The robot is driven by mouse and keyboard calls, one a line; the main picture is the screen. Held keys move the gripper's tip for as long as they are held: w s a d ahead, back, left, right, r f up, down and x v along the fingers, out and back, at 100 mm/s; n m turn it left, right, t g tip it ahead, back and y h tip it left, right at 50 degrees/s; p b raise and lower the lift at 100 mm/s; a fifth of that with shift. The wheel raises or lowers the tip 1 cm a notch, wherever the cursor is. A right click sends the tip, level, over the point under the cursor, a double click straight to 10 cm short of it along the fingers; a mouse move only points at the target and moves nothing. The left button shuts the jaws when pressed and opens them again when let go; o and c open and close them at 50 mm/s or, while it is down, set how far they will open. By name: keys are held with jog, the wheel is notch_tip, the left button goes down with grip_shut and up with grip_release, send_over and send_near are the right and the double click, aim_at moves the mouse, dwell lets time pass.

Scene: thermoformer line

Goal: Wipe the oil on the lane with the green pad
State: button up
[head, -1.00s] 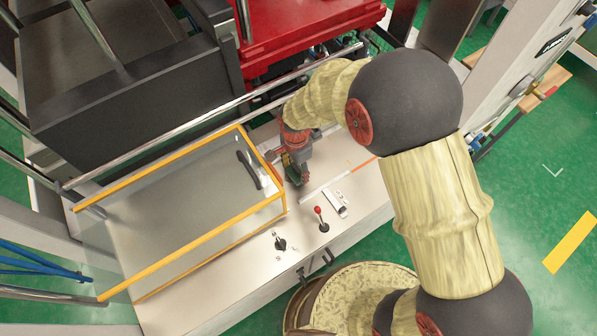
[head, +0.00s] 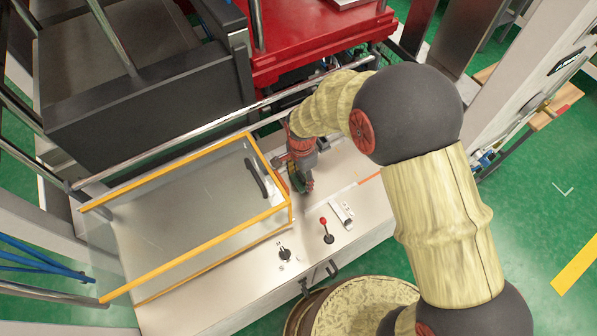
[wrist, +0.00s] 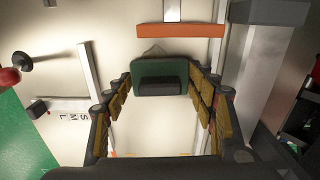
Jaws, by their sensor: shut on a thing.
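My gripper (head: 302,178) is low over the pale metal lane, just right of the orange-framed guard. In the wrist view its two fingers (wrist: 160,86) are closed on the green pad (wrist: 145,68), gripping its black handle. The pad also shows small and dark green below the fingers in the head view. A faint greyish patch (wrist: 154,48) shows on the lane at the pad's far edge and may be oil. The pad hides what lies under it. I cannot tell whether the pad touches the lane.
The orange-framed clear guard (head: 262,163) with a black handle (head: 256,178) stands close left. A red-knobbed lever (head: 326,232), a black knob (head: 285,254) and a small white plate (head: 342,213) are in front. An orange strip (wrist: 180,30) crosses the lane. A chrome rail (head: 200,132) runs behind.

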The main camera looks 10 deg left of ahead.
aim_at(308, 196)
jog(key=shift+s+d+p, duration=0.2)
jog(key=shift+s+d, duration=0.55)
jog(key=shift+s, duration=0.2)
jog(key=shift+s+d+p, duration=0.15)
jog(key=shift+s+d, duration=0.55)
jog(key=shift+s, duration=0.25)
jog(key=shift+s+a, duration=0.15)
jog(key=shift+s, duration=0.05)
jog(key=shift+w+a+r, duration=0.1)
jog(key=shift+w+a, duration=0.5)
jog(key=shift+w, duration=0.15)
jog(key=shift+w+a+r, duration=0.1)
jog(key=shift+w+a, duration=0.45)
jog(key=shift+w, duration=0.2)
jog(key=shift+w+a+f+b, duration=0.2)
jog(key=shift+w+a+b, duration=0.15)
jog(key=shift+w+a, duration=0.75)
jog(key=shift+w+r, duration=0.2)
jog(key=shift+w, duration=0.1)
jog(key=shift+s+d+f+p, duration=0.15)
jog(key=shift+s+d+p, duration=0.1)
jog(key=shift+s+d, duration=0.9)
jog(key=shift+s+d+f+p, duration=0.2)
jog(key=shift+s+d, duration=0.6)
jog(key=shift+s, duration=0.55)
jog(key=shift+s+d+f, duration=0.1)
jog(key=shift+s+d, duration=0.15)
jog(key=shift+s, duration=0.15)
jog(key=shift+s, duration=0.1)
